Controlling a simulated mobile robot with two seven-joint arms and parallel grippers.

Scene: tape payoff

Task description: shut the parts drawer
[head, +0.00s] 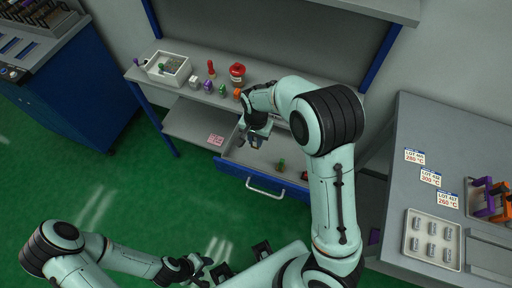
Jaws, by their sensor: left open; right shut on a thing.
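The parts drawer (233,169) under the workbench is pulled out. It has a blue front and a pale bar handle (265,191). A small green-topped piece (281,164) and a dark and red piece (304,175) lie inside it. My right gripper (250,138) is above the drawer's back left part, below the bench's front edge. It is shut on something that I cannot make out. My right arm hides part of the drawer's right side. My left gripper (200,270) is open and empty at the bottom, well in front of the drawer.
The bench top (285,75) carries a white bin (167,68), a red jar (237,73) and several small coloured pieces. A grey table (420,125) with labels and a metal tray (433,240) stands at the right. A blue cabinet (75,90) is at the left. Green floor before the drawer is clear.

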